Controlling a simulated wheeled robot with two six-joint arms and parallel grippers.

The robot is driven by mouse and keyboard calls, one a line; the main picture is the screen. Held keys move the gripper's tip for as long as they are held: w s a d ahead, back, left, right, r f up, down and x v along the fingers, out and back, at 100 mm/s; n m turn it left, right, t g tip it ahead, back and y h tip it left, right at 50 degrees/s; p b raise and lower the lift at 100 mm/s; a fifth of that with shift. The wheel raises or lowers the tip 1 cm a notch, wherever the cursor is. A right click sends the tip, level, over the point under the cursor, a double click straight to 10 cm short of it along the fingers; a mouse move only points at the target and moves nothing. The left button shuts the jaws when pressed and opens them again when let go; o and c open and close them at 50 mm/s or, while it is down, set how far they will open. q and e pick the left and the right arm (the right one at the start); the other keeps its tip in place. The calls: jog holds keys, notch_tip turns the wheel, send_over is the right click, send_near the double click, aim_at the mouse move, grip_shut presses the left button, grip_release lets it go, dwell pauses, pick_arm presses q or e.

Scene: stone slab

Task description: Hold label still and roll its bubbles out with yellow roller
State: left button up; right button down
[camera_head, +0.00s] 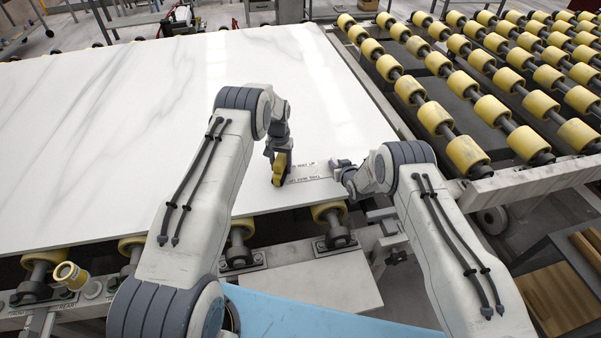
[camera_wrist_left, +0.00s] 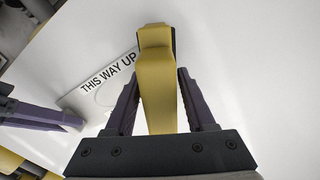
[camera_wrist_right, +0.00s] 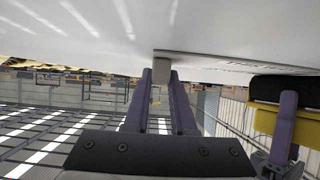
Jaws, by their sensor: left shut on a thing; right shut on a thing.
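The white label (camera_head: 312,174) lies on the pale marble slab (camera_head: 180,110) near its front right corner. Its "THIS WAY UP" print shows in the left wrist view (camera_wrist_left: 90,96), with a faint oval bubble outline below the print. My left gripper (camera_head: 276,158) is shut on the yellow roller (camera_wrist_left: 156,85), which stands at the label's left end and hides part of it; whether it touches cannot be told. My right gripper (camera_head: 341,168) is shut at the label's right end on a small grey piece (camera_wrist_right: 161,68), which looks like part of the label.
Rows of yellow conveyor rollers (camera_head: 466,155) run along the right beyond the slab's edge. More yellow rollers (camera_head: 328,210) carry the slab along its front edge. The rest of the slab top is clear. Wooden boards (camera_head: 560,298) lie at lower right.

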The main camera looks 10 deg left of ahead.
pick_arm(q)
jog(key=shift+s+a+f, duration=0.15)
jog(key=shift+s+a, duration=0.1)
jog(key=shift+a, duration=0.05)
jog(key=s+a+r, duration=0.2)
jog(key=a+r, duration=0.4)
jog(key=r, duration=0.3)
jog(key=shift+s+r, duration=0.15)
jog(key=shift+s, duration=0.2)
jog(key=shift+a, duration=0.1)
jog(key=shift+o, duration=1.4)
grip_shut()
